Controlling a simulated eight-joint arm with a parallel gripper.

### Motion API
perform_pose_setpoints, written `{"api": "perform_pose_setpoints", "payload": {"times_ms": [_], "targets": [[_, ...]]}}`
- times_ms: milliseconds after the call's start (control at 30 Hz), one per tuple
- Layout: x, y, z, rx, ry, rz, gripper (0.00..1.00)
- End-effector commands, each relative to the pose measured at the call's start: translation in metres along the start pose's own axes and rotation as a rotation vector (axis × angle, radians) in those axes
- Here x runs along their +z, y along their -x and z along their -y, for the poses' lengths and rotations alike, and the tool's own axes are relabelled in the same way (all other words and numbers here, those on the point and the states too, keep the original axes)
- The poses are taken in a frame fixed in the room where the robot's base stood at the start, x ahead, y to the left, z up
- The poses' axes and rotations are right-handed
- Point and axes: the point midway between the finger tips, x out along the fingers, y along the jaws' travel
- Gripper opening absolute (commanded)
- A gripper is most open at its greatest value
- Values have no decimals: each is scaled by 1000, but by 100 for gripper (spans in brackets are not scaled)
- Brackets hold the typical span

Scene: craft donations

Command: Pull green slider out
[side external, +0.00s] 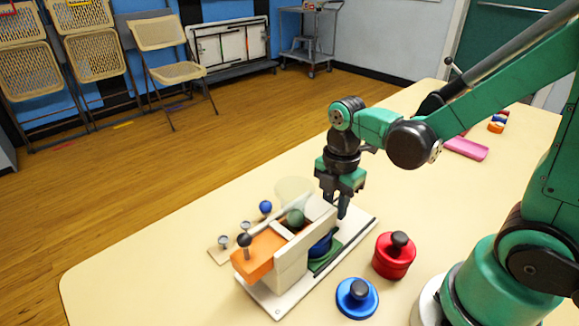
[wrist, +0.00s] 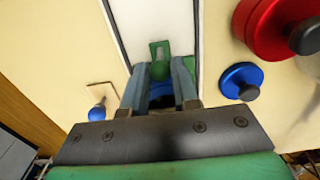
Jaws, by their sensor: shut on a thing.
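A green slider (side external: 326,258) lies low on a white base (side external: 275,306), beside a white upright housing (side external: 291,272). In the wrist view, a green slotted plate (wrist: 160,47) and a round green knob (wrist: 160,71) show between my fingers. My gripper (side external: 337,205) points down at the far end of the housing. In the wrist view my gripper (wrist: 160,70) is shut on the green slider, with one finger on each side of the knob. A blue part (side external: 320,246) sits by the slider. The housing hides some of the contact in the side view.
An orange block (side external: 261,252) with a dark-knobbed lever is at the near end of the fixture. A red knobbed canister (side external: 393,258) and a blue knobbed disc (side external: 356,299) stand to its right. A small blue ball (side external: 265,207) is at the left.

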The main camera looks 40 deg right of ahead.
Motion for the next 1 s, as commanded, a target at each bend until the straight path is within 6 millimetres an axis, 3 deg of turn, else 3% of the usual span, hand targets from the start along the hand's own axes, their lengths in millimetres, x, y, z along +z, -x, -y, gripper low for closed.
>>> {"api": "perform_pose_setpoints", "payload": {"times_ms": [1000], "targets": [[80,0,-1,3,-3,1,0]]}}
